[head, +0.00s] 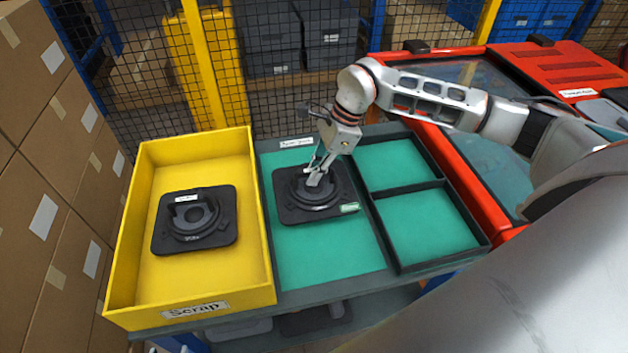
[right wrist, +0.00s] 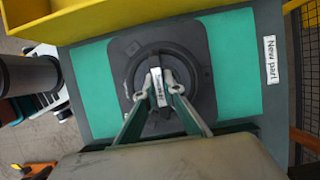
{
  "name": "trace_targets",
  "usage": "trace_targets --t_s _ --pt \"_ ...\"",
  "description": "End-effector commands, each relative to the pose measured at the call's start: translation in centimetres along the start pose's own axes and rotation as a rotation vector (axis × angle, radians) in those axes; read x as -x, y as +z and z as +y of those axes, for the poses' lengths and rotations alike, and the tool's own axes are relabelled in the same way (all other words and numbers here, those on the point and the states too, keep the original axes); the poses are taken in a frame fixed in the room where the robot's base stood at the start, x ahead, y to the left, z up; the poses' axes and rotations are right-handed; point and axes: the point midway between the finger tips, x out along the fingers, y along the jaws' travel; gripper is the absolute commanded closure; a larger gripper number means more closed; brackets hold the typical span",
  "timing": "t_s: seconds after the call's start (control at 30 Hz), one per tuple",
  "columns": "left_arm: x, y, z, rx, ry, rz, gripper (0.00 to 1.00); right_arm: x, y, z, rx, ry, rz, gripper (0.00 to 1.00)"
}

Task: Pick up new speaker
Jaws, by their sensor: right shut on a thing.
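The new speaker (head: 290,208) is a black square plate with a round raised ring. It lies on the green mat (head: 325,262) in the middle section of the table, with a small green label on its front right corner. My right gripper (head: 316,180) reaches down from the right and is shut on the speaker's central part. In the right wrist view the two fingers close on a white-labelled bar across the speaker (right wrist: 196,95). Another black speaker (head: 196,222) with a white label lies in the yellow scrap bin (head: 262,240). My left gripper is not seen.
A dark-walled tray (head: 441,184) with two empty green compartments stands right of the speaker. A red-framed unit (head: 488,215) is further right. Cardboard boxes (head: 50,180) are stacked at the left. A mesh fence (head: 270,70) stands behind the table.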

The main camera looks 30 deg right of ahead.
Motion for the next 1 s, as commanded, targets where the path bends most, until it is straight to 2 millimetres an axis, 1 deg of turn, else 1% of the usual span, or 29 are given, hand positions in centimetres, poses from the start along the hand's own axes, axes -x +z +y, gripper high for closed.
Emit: trace_targets --t_s 0.03,0.17,0.4,0.5,0.7,0.87,1.0 --pt "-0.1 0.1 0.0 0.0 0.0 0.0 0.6 1.2 0.6 -0.2 0.004 -0.007 -0.005 1.0" --pt "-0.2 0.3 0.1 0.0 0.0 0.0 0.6 4.1 1.8 -0.2 0.006 -0.009 -0.005 1.0" --pt "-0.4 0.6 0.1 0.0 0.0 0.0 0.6 9.7 4.2 -0.2 0.005 -0.007 -0.004 1.0" --pt "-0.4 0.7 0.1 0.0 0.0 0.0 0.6 11.8 5.0 -0.1 0.005 -0.007 -0.004 1.0" --pt "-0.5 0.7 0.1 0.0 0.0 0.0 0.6 14.8 6.2 -0.1 0.003 -0.004 -0.004 1.0" --pt "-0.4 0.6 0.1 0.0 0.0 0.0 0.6 16.1 6.8 -0.1 0.003 -0.003 -0.003 1.0" --pt "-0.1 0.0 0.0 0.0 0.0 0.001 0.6 17.2 7.2 0.0 0.003 -0.003 -0.003 1.0"
